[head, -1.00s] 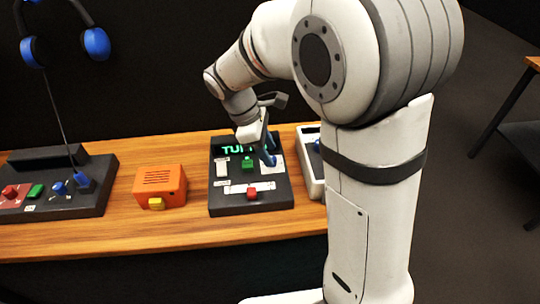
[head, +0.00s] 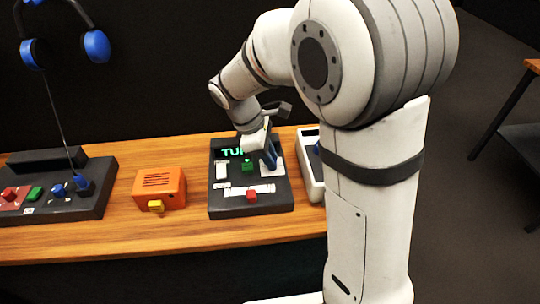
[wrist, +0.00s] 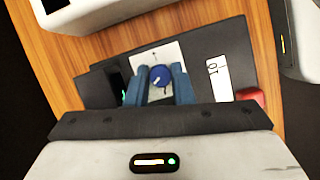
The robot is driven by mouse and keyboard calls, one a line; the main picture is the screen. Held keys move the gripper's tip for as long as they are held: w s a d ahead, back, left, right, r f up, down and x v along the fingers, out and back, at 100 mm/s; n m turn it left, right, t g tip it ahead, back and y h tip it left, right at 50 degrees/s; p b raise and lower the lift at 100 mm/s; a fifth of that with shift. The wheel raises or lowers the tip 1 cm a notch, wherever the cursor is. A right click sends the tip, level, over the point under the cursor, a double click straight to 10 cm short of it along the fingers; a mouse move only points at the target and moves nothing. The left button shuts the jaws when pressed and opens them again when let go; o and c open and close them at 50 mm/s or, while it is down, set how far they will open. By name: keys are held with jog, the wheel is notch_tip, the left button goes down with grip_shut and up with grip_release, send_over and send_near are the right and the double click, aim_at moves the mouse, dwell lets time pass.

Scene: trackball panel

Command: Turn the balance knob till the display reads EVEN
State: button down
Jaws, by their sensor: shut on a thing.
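The balance knob (wrist: 160,77) is round and blue with a pale pointer line. It sits on a white plate (wrist: 154,55) on the dark panel. My gripper (wrist: 161,84) has its two blue fingers shut on the knob, one on each side. In the head view my gripper (head: 269,158) reaches down onto the right part of the panel (head: 250,205) and hides the knob.
The panel also has a green button (head: 247,166), a white switch (head: 222,171) and a red slider cap (head: 252,196). An orange box (head: 160,188) stands to its left, a pale device (head: 309,172) close on its right. Headphones (head: 97,42) hang at the back left.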

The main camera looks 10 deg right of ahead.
jog(key=shift+m, duration=0.3)
jog(key=m+g+p, duration=0.1)
jog(key=m+p, duration=0.1)
jog(key=shift+w+r+m, duration=0.1)
jog(key=shift+r+m, duration=0.05)
jog(key=shift+m, duration=0.15)
jog(key=m+g+p, duration=0.1)
jog(key=m+p, duration=0.1)
jog(key=shift+d+m+y, duration=0.1)
jog(key=shift+m+y, duration=0.2)
jog(key=shift+y, duration=0.1)
jog(key=m+g+y+p, duration=0.1)
jog(key=m, duration=0.2)
jog(key=shift+w+m+p, duration=0.1)
jog(key=shift+m+p, duration=0.2)
jog(key=shift+d+m+y+p, duration=0.1)
jog(key=shift+m+y+p, duration=0.45)
jog(key=shift+m, duration=0.95)
jog(key=c, duration=1.3)
grip_release()
jog(key=shift+o, duration=0.2)
